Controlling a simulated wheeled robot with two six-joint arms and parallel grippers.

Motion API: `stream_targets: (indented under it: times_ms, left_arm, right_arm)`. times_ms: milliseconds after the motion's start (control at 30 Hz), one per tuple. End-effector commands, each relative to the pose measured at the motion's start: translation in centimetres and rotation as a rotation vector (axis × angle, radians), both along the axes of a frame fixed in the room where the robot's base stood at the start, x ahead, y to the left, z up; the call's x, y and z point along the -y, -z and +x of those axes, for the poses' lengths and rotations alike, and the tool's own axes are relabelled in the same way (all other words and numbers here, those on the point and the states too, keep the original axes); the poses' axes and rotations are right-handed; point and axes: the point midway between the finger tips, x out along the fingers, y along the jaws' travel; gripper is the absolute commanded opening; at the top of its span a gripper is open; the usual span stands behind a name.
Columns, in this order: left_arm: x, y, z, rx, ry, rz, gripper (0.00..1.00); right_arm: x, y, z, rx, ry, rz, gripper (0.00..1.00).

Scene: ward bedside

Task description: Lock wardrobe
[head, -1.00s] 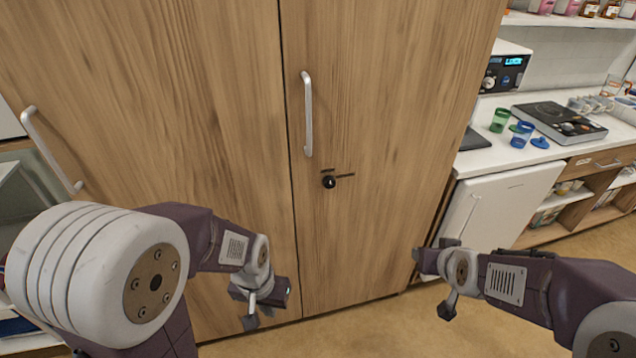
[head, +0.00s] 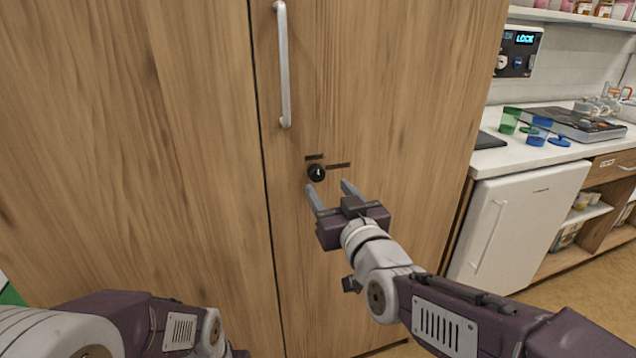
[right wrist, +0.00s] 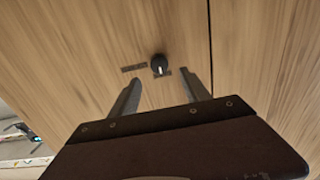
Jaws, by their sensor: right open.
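The wooden wardrobe (head: 190,150) fills the middle of the head view, its two doors meeting at a thin dark seam and looking closed. A small round black lock knob (head: 316,173) with a pale mark sits on the right door, beside two short dark strips. It also shows in the right wrist view (right wrist: 159,65). My right gripper (head: 331,187) is open and empty, its fingers pointing at the door just below the knob. In the wrist view the knob appears between and beyond the fingertips (right wrist: 166,87). My left arm is at the bottom left; its gripper's fingers are not visible.
A long metal handle (head: 284,65) stands above the knob on the right door. To the right are a white small fridge (head: 520,220) and a counter (head: 490,160) with cups and a hotplate. A panel reading LOCK (head: 518,50) is behind.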

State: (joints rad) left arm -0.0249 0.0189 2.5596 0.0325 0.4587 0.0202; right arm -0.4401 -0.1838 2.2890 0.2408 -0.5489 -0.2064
Motion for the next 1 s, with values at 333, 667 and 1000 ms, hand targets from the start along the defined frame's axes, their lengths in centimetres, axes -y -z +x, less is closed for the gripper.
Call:
stream_targets:
  times_ms: [333,667,1000]
  left_arm:
    - [0.0,0.9,0.0,0.0,0.0,0.0,0.0]
    - [0.0,1.0,0.0,0.0,0.0,0.0,0.0]
    - [0.0,1.0,0.0,0.0,0.0,0.0,0.0]
  right_arm:
    - [-2.0,0.2,6.2,-0.001,0.001,0.0,0.55]
    - [-2.2,0.1,7.0,-0.002,0.001,-0.001,0.55]
    - [-2.2,0.1,7.0,-0.002,0.001,0.0,0.0]
